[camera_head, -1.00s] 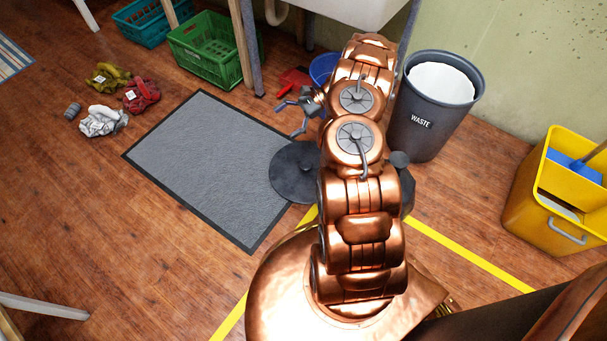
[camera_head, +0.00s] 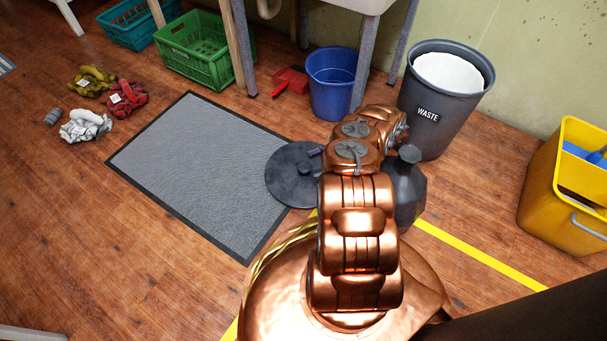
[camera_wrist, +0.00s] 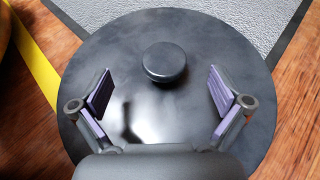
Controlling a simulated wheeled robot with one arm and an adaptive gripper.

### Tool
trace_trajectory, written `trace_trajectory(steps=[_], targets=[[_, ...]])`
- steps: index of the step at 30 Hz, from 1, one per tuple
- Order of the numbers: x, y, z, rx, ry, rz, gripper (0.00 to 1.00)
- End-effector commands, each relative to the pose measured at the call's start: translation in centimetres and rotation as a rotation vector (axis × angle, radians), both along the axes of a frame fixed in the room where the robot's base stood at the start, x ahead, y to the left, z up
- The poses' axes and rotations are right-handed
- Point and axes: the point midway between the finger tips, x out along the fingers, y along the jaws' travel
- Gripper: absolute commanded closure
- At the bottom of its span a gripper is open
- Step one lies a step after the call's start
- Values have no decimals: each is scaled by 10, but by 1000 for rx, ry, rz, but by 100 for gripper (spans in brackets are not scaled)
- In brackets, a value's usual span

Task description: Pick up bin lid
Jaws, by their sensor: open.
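The bin lid (camera_head: 291,181) is a dark round disc lying flat, partly over the near right edge of the grey mat. My arm hides part of it in the head view. In the wrist view the lid (camera_wrist: 165,115) fills most of the picture, with its round knob (camera_wrist: 164,62) at the upper middle. My gripper (camera_wrist: 161,88) is open above the lid, its two purple-padded fingers wide apart. The knob lies between the lines of the fingers, somewhat beyond their tips, and nothing is held. The dark waste bin (camera_head: 432,125) with a white liner stands upright behind my arm.
A dark bottle-shaped object (camera_head: 405,185) stands close right of my arm. A blue bucket (camera_head: 332,98), red dustpan (camera_head: 291,79) and green crate (camera_head: 205,50) are at the back. A yellow mop bucket (camera_head: 560,205) is at right.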

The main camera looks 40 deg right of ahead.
Motion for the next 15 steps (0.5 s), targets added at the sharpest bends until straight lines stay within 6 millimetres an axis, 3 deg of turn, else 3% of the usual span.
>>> trace_trajectory(steps=[15], targets=[[21, 34, -20, 1, -2, 6, 0]])
